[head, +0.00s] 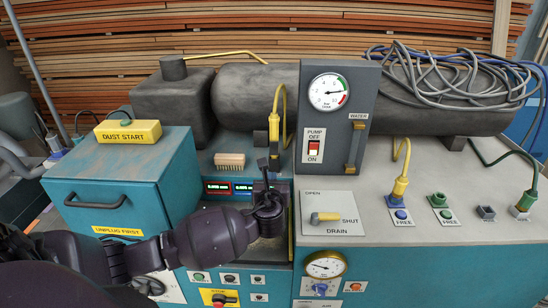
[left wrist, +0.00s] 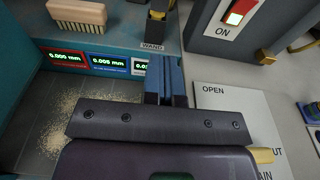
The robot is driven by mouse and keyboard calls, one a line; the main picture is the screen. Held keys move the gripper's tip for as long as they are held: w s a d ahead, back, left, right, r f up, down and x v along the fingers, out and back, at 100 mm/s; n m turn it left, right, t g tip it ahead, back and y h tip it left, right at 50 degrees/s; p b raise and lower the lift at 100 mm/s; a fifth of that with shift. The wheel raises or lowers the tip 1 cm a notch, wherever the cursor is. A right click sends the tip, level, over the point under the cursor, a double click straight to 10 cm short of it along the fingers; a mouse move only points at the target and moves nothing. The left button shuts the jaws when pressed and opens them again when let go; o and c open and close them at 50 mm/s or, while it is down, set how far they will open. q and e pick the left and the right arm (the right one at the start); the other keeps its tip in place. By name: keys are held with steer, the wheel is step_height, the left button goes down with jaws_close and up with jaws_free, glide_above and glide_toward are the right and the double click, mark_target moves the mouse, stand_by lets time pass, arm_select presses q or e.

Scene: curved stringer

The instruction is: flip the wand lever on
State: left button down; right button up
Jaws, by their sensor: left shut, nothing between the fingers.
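The WAND label (left wrist: 152,47) shows in the left wrist view, just beyond my fingertips. In the head view a yellow wand handle (head: 275,112) with a curved yellow hose stands upright there, behind my gripper. The lever itself is not clearly visible, so I cannot tell its position. My left gripper (head: 268,165) points toward this fitting, in front of and below it. Its blue fingers (left wrist: 166,72) are shut and empty. I cannot tell whether they touch anything. My right gripper is not in view.
To the right stands the grey gauge panel (head: 340,85) with a red-white pump switch (head: 314,151) and brass WATER lever (head: 353,148). The DRAIN plate (head: 333,200) with its yellow handle lies near my gripper's right. A brush (head: 230,161) and small displays are left.

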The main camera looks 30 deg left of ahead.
mark_target(274, 154)
arm_select(q)
steer(key=x, duration=1.4)
stand_by(0.4)
